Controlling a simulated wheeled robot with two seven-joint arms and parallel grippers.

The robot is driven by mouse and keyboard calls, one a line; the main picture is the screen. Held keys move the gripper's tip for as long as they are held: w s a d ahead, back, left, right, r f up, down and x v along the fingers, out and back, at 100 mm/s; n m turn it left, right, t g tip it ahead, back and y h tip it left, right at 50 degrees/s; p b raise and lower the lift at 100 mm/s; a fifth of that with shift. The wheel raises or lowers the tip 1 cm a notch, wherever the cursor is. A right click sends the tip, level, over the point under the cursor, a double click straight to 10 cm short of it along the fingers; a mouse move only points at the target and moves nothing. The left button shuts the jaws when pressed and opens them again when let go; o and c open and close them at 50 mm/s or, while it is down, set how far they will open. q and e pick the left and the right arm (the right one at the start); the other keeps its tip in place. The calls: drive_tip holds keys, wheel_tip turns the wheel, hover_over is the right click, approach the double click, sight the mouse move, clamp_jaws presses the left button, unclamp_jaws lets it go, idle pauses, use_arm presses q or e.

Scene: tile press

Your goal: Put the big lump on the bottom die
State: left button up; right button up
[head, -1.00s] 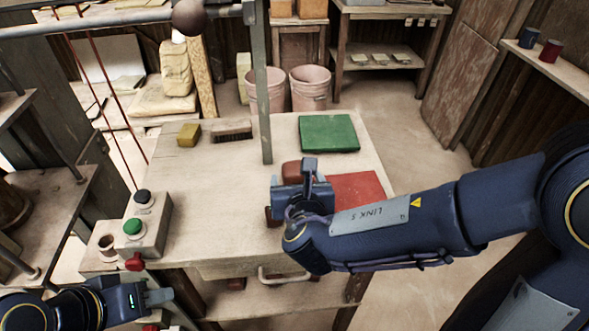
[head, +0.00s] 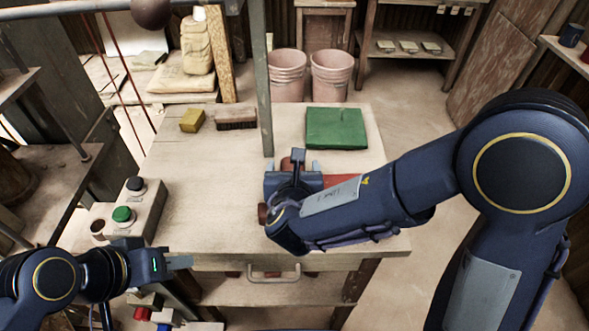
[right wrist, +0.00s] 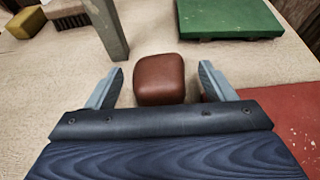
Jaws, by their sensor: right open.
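A reddish-brown rounded lump (right wrist: 160,80) sits on the table between the open fingers of my right gripper (right wrist: 163,84), with gaps on both sides. In the head view the lump (head: 286,165) is mostly hidden behind my right gripper (head: 294,162). A second brown piece (head: 262,213) shows just left of my right wrist, partly covered. My left gripper (head: 180,262) is low at the left, off the table's front edge, with no lump at it; its jaw opening is unclear. I cannot make out the bottom die.
A green slab (head: 336,128) lies at the back right, and a red mat (right wrist: 290,120) is right of the lump. A grey upright post (head: 262,90) stands close behind. A button box (head: 133,212), yellow block (head: 192,120) and brush (head: 236,118) lie left. The table (head: 205,180) is clear at centre left.

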drive_tip(key=shift+x, duration=1.3)
drive_tip(key=c, duration=1.3)
drive_tip(key=shift+r, duration=0.1)
drive_tip(key=shift+r, duration=0.1)
